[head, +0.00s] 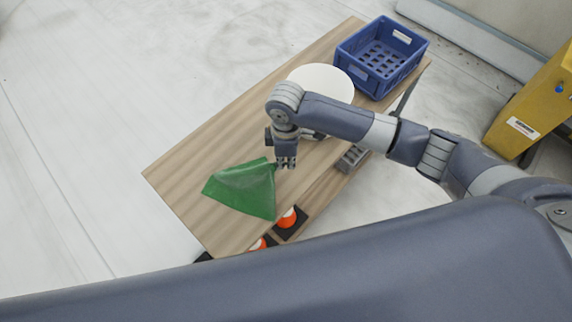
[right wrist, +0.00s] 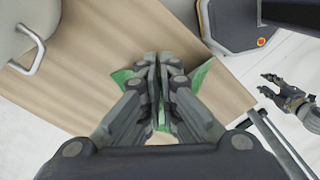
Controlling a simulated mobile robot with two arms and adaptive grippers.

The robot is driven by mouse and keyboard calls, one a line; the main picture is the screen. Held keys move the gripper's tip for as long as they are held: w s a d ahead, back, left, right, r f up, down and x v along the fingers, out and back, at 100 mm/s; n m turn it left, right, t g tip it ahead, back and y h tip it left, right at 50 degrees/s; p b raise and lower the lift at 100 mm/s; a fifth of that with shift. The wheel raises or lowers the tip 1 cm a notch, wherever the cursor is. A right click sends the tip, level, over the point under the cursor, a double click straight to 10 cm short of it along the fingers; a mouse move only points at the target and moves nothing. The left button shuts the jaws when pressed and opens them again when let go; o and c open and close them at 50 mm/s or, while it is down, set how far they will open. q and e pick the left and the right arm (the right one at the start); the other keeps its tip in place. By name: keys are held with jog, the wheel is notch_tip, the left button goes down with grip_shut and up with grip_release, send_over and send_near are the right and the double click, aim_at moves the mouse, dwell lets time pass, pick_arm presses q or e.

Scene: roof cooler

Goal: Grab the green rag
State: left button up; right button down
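The green rag (head: 240,190) lies creased on the near left part of the wooden table, its right edge drawn up toward my right gripper (head: 286,163). In the right wrist view, the fingers of my right gripper (right wrist: 160,62) are together on the rag, and green cloth (right wrist: 199,78) shows on both sides of them and between them. The fingers hide the pinched part. My left gripper (right wrist: 268,83) shows at the right of the right wrist view, away from the rag, with its fingers apart and empty. It is not in the head view.
A round white object (head: 318,78) stands behind my right arm on the table (head: 190,160). A blue crate (head: 352,62) is at the far end. Orange-and-black items (head: 288,220) and a grey block (head: 352,157) are below the near edge. A yellow object (head: 535,105) stands right.

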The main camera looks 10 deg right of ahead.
notch_tip(320, 180, up, 23)
jog(key=shift+r, duration=0.2)
dwell(0.4)
